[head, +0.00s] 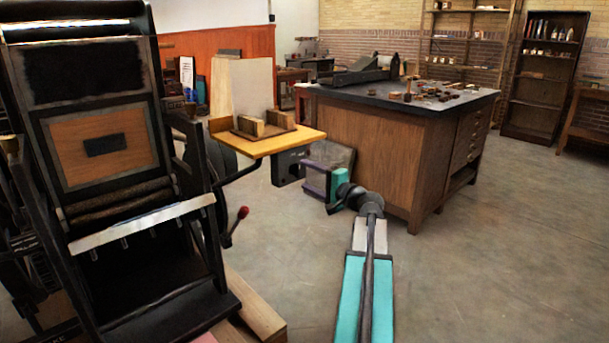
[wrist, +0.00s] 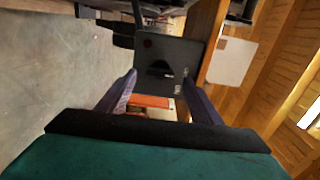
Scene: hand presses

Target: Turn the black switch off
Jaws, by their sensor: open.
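A dark switch box (head: 287,168) hangs under the front of a yellow wooden feed board in the head view. In the wrist view the box (wrist: 168,55) lies straight ahead, with a dark red round spot and a small black part on its face. That black part may be the switch; its position is too small to read. My gripper (head: 314,178) is close to the right of the box in the head view. In the wrist view my gripper (wrist: 160,84) has its two fingers spread, with the box face beyond and between their tips. Nothing is held, and I see no clear contact.
The wooden feed board (head: 260,143) juts out above the box and carries small blocks. A wooden cabinet (head: 375,145) stands behind my arm. The floor at right is clear.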

